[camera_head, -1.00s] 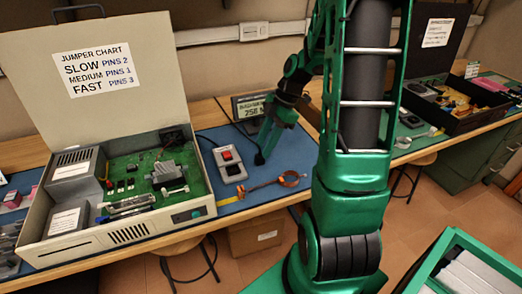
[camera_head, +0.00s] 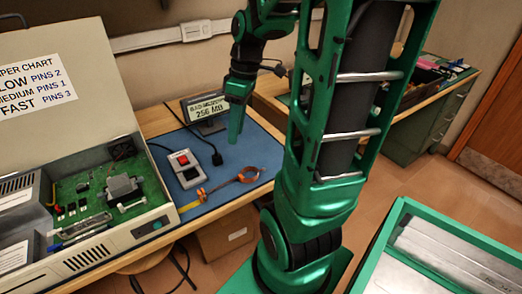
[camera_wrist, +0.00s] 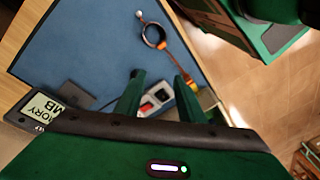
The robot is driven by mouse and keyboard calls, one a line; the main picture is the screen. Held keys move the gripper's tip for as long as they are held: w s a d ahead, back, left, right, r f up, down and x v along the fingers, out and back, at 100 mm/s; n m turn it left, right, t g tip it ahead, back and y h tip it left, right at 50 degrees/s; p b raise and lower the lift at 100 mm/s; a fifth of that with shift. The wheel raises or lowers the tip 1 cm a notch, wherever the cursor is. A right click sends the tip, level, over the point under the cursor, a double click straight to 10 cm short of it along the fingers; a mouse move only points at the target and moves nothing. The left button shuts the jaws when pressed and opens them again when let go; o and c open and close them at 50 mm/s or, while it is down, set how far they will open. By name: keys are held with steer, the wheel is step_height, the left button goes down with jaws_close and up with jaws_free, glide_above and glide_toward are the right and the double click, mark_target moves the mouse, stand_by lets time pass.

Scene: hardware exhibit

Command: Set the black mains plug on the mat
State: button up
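The black mains plug (camera_head: 217,158) lies on the blue mat (camera_head: 240,155), just right of a grey switch box, with its dark cord running back toward the display. My gripper (camera_head: 236,138) is above the mat, just right of the plug and apart from it in the head view. In the wrist view my gripper (camera_wrist: 159,76) has its two fingers spread and nothing held between them. The blue mat (camera_wrist: 95,45) also fills much of that view. The plug is not clear there; the left finger may hide it, and a bit of cord shows beside it.
A small display (camera_head: 206,108) stands behind. An open computer case (camera_head: 100,215) fills the left. A green-rimmed bin (camera_head: 378,245) is at lower right.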

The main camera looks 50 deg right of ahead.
steer(key=s+a+m+h, duration=0.2)
steer(key=s+m, duration=1)
steer(key=s, duration=0.1)
steer(key=shift+f+g, duration=0.3)
steer(key=shift+f, duration=0.15)
steer(key=shift+w+f, duration=0.25)
steer(key=shift+w, duration=0.35)
